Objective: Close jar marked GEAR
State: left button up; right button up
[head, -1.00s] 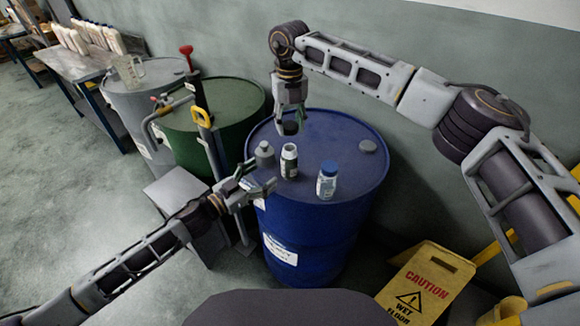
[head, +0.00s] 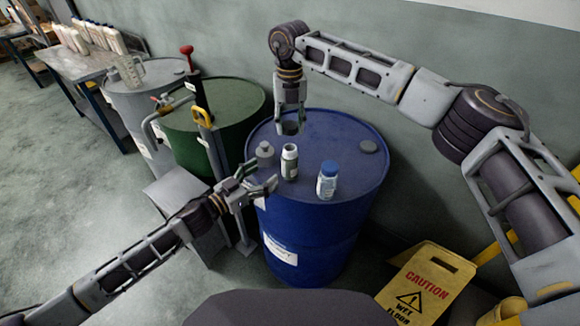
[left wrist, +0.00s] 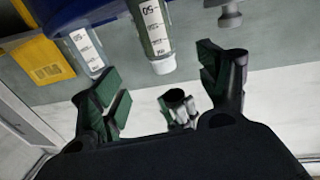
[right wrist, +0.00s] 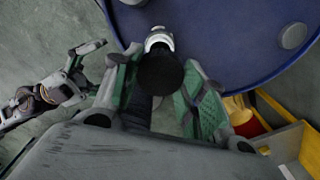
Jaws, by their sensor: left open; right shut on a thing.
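The word GEAR is not legible. My right gripper (head: 290,124) is shut on a dark round cap (right wrist: 160,73), held above and behind the open jar; the white rim (right wrist: 158,37) shows past it. My left gripper (head: 260,178) is open and empty at the drum's front-left edge, beside the jars. The left wrist view shows the open jar (left wrist: 152,32) and capped jar (left wrist: 86,48) upside down.
A flat grey plug (head: 367,146) sits on the drum's right side. A green drum (head: 225,108) with a pump and a grey drum stand to the left. A yellow wet-floor sign (head: 424,287) stands at the front right; the wall is behind.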

aim_at(283, 161)
pick_arm(q)
jog(key=shift+x, duration=5.85)
jog(key=c, duration=1.6)
jog(key=shift+o, duration=0.2)
pick_arm(e)
jog(key=shift+f, duration=2.5)
jog(key=shift+f, duration=0.1)
jog(key=shift+f, duration=0.8)
jog(key=shift+f, duration=0.55)
pick_arm(q)
grip_shut()
